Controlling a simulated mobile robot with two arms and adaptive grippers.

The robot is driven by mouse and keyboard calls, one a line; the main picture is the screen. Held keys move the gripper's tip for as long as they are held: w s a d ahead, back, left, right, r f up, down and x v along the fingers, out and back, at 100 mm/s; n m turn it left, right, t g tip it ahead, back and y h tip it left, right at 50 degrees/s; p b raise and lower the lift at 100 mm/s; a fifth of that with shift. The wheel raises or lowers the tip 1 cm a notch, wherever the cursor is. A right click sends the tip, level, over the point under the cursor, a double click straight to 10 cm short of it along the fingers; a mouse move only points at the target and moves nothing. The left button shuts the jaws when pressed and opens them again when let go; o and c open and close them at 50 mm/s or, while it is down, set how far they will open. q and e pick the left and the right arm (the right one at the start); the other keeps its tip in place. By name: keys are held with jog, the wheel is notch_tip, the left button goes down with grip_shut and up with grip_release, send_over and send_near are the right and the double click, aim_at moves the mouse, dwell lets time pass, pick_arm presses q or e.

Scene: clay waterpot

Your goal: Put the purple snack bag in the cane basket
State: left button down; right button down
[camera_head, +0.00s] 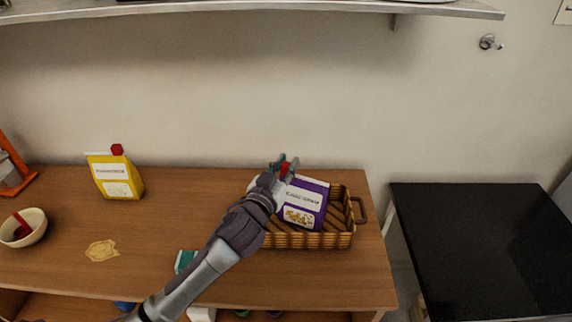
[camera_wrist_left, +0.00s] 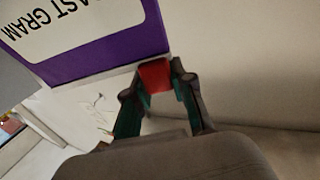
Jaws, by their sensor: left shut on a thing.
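The purple snack bag (camera_head: 306,203) has a white label and a red knob or clip at its top. It shows upright, slightly tilted, within the outline of the cane basket (camera_head: 310,240). I cannot tell whether its bottom touches the basket floor. My left gripper (camera_head: 284,166) is at the bag's top left, shut on the red piece. In the left wrist view the gripper (camera_wrist_left: 158,75) has the red piece between its fingertips, beside the purple bag (camera_wrist_left: 110,47). My forearm hides the basket's left side. My right gripper is not in view.
A yellow bag (camera_head: 116,178) with a red top stands left on the wooden counter (camera_head: 190,215). A bowl (camera_head: 24,228) with a red item sits further left. A teal object (camera_head: 184,262) lies near my arm. A shelf (camera_head: 250,10) hangs above. A black surface (camera_head: 475,250) is at right.

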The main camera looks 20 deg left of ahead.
pick_arm(q)
jog(key=c, duration=1.4)
grip_release()
jog(key=shift+f, duration=0.15)
jog(key=shift+c, duration=0.2)
jog(key=o, duration=0.5)
jog(key=shift+c, duration=0.2)
jog(key=shift+r, duration=0.3)
jog(key=s+a+b, duration=0.1)
jog(key=s+b, duration=0.1)
jog(key=s, duration=1)
jog(key=shift+a, duration=0.15)
jog(key=shift+f, duration=0.15)
